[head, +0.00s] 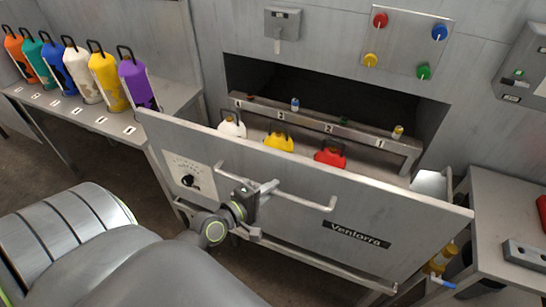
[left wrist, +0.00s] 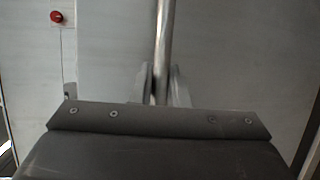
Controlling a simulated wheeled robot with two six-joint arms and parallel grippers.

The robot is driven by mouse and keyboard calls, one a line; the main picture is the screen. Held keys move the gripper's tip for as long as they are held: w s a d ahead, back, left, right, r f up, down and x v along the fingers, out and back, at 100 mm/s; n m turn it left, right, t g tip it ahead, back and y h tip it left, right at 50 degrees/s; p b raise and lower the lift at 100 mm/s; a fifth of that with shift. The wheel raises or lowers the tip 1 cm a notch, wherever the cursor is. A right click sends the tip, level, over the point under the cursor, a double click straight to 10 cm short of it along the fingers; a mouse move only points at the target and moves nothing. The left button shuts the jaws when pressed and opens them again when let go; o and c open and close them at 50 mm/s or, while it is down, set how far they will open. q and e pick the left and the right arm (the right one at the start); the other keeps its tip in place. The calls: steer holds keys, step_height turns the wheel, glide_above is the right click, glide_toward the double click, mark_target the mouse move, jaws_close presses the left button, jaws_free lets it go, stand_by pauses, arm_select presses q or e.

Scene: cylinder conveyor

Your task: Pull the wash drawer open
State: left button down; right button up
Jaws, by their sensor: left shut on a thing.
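The wash drawer (head: 270,225) has a wide grey front with a "Ventorra" label and a dial at its left. It stands out from the wall opening, and white, yellow and red bottles show behind its front. Its bar handle (head: 300,200) runs across the front. My left gripper (head: 256,196) is shut on the handle left of its middle. In the left wrist view the handle (left wrist: 164,40) passes between the fingers of the left gripper (left wrist: 160,88). My right gripper is not in view.
A side table at the left holds a row of coloured bottles (head: 104,80). A wall panel (head: 405,40) carries coloured knobs. A grey table (head: 500,220) stands close to the drawer's right end. A yellow cylinder (head: 441,260) is below that end.

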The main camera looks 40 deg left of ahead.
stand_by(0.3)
arm_select(q)
steer(key=c, duration=1.4)
jaws_free()
steer(key=b+v, duration=0.5)
steer(key=v, duration=1.2)
steer(key=shift+s, duration=0.2)
steer(key=shift+r, duration=0.1)
